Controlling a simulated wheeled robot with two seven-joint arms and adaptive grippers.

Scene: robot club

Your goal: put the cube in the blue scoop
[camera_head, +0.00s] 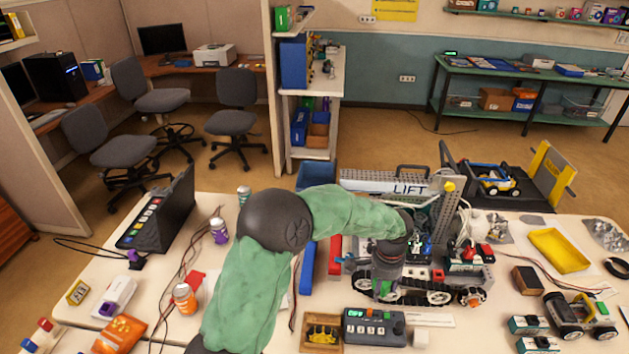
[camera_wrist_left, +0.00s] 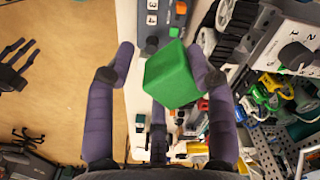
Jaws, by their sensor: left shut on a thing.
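My left gripper (camera_head: 386,283) points down over the tracked vehicle on the white table. In the left wrist view its purple fingers (camera_wrist_left: 161,75) are around a green cube (camera_wrist_left: 172,76), and the gripper is shut on it. A bit of the cube's green (camera_head: 382,289) shows at the fingertips in the head view. A small light-blue piece (camera_head: 350,258) is at the left of the tracked vehicle (camera_head: 410,293); I cannot tell whether it is the scoop.
A control box (camera_head: 374,327) with buttons and a wooden tray (camera_head: 322,333) stand at the table's front. A tall grey LIFT frame (camera_head: 440,215) rises behind the vehicle. A yellow tray (camera_head: 558,251) lies at the right. Cans and cables lie at the left.

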